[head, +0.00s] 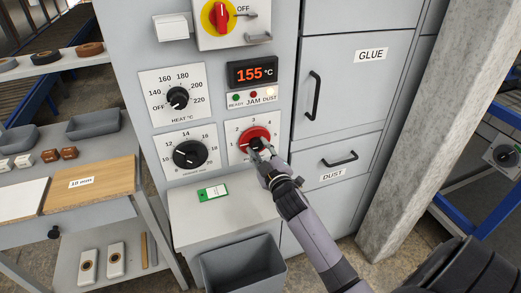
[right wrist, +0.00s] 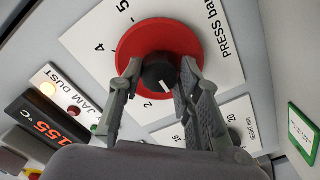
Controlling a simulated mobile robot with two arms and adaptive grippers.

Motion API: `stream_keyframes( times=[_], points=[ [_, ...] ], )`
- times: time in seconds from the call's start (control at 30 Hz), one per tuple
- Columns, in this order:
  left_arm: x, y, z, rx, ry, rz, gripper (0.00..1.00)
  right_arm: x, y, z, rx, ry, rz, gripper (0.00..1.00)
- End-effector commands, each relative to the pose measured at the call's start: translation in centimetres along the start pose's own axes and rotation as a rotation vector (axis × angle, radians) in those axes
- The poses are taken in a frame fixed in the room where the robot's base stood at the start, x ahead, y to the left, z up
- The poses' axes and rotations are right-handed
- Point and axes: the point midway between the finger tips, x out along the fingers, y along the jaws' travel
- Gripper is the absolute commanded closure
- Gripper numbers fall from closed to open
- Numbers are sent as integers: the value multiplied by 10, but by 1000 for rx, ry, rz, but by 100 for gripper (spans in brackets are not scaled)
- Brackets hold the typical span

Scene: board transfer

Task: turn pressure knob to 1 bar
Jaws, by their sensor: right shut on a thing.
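The pressure knob (head: 254,142) is a black knob on a red disc on a white plate, low on the grey cabinet. In the right wrist view the knob (right wrist: 158,74) has a white pointer line. It points down and slightly right in that picture, just past the 2; the 1 is hidden behind a finger there. My right gripper (head: 257,149) is shut on the black knob, with one finger on each side, as the right wrist view (right wrist: 160,70) shows. The numbers 4 and 5 are readable beside the disc. My left gripper is not in view.
The heat knob (head: 178,98) and another black dial (head: 190,154) are to the left. A 155 °C display (head: 253,73) is above. A ledge with a green tag (head: 213,193) and a grey bin (head: 243,265) are below. A concrete pillar (head: 425,110) stands right.

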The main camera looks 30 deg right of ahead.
Motion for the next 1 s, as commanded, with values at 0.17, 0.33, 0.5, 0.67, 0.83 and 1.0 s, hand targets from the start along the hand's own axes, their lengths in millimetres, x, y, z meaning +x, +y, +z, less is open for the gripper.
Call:
stream_keyframes(
  times=[0.17, 0.33, 0.5, 0.67, 0.83, 1.0],
  points=[
    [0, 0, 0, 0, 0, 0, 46, 0, 0, 0, -2, 0, 0, 62],
    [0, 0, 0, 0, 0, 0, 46, 0, 0, 0, -1, 0, 0, 51],
    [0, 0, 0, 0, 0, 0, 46, 0, 0, 0, 0, 0, 0, 48],
    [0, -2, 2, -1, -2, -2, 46, -1, 0, 0, 0, 0, 0, 48],
    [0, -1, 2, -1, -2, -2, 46, -17, -1, 1, 1, -1, -2, 48],
    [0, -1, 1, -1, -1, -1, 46, -52, -1, 1, 2, -2, -2, 48]
  ],
)
